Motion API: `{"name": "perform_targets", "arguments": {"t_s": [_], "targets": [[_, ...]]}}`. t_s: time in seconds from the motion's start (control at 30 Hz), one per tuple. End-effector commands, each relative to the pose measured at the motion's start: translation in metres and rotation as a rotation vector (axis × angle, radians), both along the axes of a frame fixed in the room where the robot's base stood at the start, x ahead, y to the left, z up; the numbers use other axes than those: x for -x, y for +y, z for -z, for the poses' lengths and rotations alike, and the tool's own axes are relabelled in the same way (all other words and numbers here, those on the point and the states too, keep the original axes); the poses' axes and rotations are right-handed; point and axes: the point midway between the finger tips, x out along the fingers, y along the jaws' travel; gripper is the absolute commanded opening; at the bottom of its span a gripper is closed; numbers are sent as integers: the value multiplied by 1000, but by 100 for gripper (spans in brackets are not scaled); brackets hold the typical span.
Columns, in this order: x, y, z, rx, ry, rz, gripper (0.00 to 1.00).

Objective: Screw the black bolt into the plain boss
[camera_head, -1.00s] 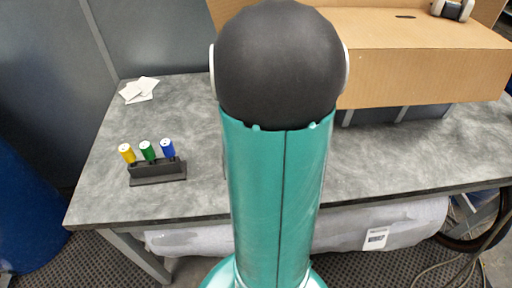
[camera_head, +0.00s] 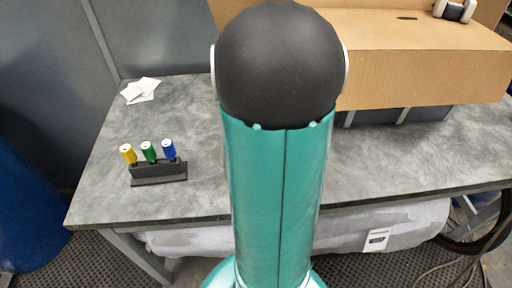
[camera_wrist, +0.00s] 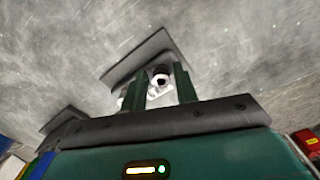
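My gripper (camera_wrist: 160,75) shows in the wrist view as two dark green fingers set apart, over the grey tabletop. A small round white piece with a dark centre (camera_wrist: 160,79) shows between the fingers. I cannot tell whether it is the boss or part of a bolt, or whether the fingers touch it. A dark flat plate (camera_wrist: 130,62) lies just beyond the fingers. I cannot make out the black bolt for certain in either view. In the head view my own arm hides the gripper and the middle of the table.
A black rack (camera_head: 158,179) holds yellow, green and blue-topped pieces on the table's left. White cards (camera_head: 140,90) lie behind it. A large cardboard box (camera_head: 425,75) fills the back right. The table (camera_head: 195,120) is clear between rack and arm.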

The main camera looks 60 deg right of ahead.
Motion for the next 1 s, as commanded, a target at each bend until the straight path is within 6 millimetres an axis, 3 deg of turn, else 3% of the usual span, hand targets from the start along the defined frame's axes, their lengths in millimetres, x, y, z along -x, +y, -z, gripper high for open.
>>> {"name": "perform_targets", "arguments": {"t_s": [0.23,0.4,0.57,0.8,1.0], "targets": [[0,0,0,0,0,-23,29],[0,0,0,0,0,-22,1],[0,0,0,0,0,14,1],[1,0,0,0,0,295,1],[2,0,0,0,0,384,1]]}}
